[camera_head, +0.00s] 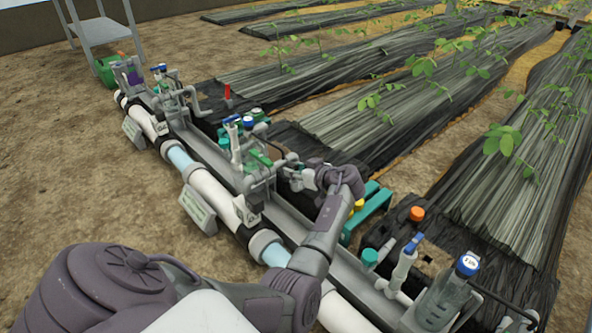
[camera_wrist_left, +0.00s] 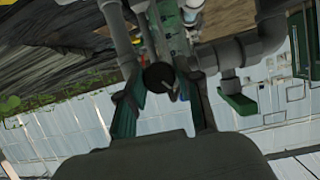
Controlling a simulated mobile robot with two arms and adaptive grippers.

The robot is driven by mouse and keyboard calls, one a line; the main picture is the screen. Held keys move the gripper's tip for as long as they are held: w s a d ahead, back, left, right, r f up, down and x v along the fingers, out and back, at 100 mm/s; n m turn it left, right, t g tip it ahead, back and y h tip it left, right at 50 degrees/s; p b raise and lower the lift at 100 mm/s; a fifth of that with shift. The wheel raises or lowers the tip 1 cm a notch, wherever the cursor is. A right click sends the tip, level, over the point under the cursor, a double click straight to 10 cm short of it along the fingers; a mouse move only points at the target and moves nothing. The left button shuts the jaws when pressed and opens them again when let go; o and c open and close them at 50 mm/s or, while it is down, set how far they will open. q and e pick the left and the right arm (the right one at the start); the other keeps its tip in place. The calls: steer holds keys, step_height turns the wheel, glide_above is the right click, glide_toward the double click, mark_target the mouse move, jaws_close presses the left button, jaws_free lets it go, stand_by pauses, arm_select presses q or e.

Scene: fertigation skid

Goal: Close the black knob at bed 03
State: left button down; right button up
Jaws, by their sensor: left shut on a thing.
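The black knob (camera_wrist_left: 158,77) shows in the left wrist view as a dark round end between the two fingers of my left gripper (camera_wrist_left: 163,84). One finger is on each side of it, and the gripper is shut on it. In the head view my left gripper (camera_head: 300,178) reaches in at the pipework in the middle of the skid, right of a green lever handle (camera_head: 258,157). The knob is hidden there behind the gripper and wrist. I cannot read a bed 03 label. My right gripper is not in view.
A large white pipe (camera_head: 213,197) runs along the skid under my left arm. In the wrist view a grey elbow pipe (camera_wrist_left: 245,48) and a green lever (camera_wrist_left: 238,101) are close right of the gripper. A blue-capped bottle (camera_head: 443,297) stands at lower right. Bare soil lies left.

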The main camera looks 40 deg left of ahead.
arm_select(q)
steer(key=shift+w+m+g, duration=0.15)
steer(key=shift+m+g, duration=0.65)
steer(key=shift+m, duration=0.3)
steer(key=shift+m+g+y+b, duration=0.3)
steer(key=shift+m+g+b, duration=0.5)
steer(key=shift+m, duration=0.5)
steer(key=c, duration=0.8)
jaws_free()
steer(key=v, duration=1.2)
steer(key=shift+w, duration=0.15)
